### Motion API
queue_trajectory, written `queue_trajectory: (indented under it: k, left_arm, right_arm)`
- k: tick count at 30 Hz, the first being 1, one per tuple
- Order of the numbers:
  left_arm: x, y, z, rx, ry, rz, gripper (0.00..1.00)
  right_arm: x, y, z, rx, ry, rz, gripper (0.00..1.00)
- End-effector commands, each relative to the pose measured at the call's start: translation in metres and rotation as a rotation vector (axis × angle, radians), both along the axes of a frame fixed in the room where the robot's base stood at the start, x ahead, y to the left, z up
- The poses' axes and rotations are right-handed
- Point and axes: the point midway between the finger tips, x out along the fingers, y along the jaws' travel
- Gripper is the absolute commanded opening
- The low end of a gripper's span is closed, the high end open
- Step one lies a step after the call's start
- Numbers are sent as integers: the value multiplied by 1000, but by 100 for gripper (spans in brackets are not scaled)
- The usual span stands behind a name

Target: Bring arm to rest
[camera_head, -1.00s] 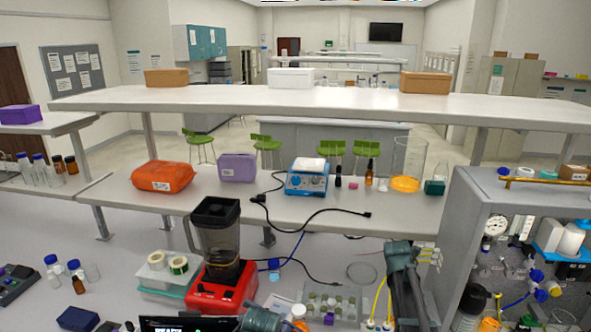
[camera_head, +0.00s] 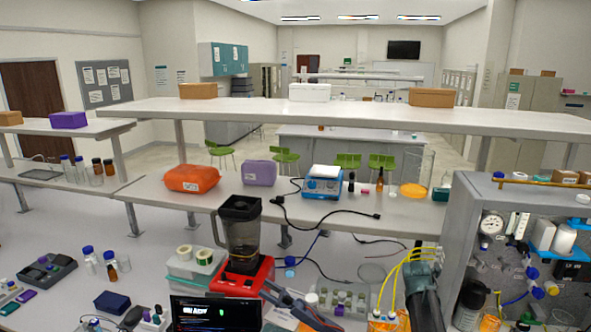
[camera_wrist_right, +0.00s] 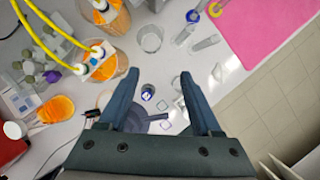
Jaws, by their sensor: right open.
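My right arm (camera_head: 425,290) stands at the lower right of the head view, beside the yellow tubes; its jaws cannot be made out there. In the right wrist view, my right gripper (camera_wrist_right: 160,84) is open, its two dark fingers apart with nothing held between them. It is over the white bench. A small blue-marked vial (camera_wrist_right: 148,93) and a dark grey-blue round object (camera_wrist_right: 137,118) show between and behind the fingers.
Orange-filled bottles (camera_wrist_right: 106,66) with yellow tubes (camera_wrist_right: 45,42) stand left of the right gripper. A clear beaker (camera_wrist_right: 150,39) and pink mat (camera_wrist_right: 262,28) lie beyond. The grey rig cabinet (camera_head: 462,215) stands right of my right arm. A red-based blender (camera_head: 243,280) stands to its left.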

Motion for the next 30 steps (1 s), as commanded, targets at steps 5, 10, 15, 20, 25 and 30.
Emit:
queue_trajectory:
  k: [5, 10, 15, 20, 25, 30]
  left_arm:
    - [0, 0, -11, 0, 0, -1, 50]
    - [0, 0, -20, 0, 0, -2, 50]
    - [0, 0, -35, 1, -1, -3, 50]
    - [0, 0, -54, 1, -1, -4, 50]
    - [0, 0, -87, 1, -1, -7, 50]
    - [1, 0, -126, 1, -1, -10, 50]
  right_arm:
    - [-6, 19, -12, 27, -17, -59, 65]
    - [-13, 38, -23, 59, -36, -135, 65]
    - [-24, 67, -39, 102, -61, -243, 65]
    - [-41, 103, -60, 157, -89, -391, 65]
    - [-74, 158, -96, 232, -122, -633, 65]
    - [-122, 221, -138, 304, -152, -961, 65]
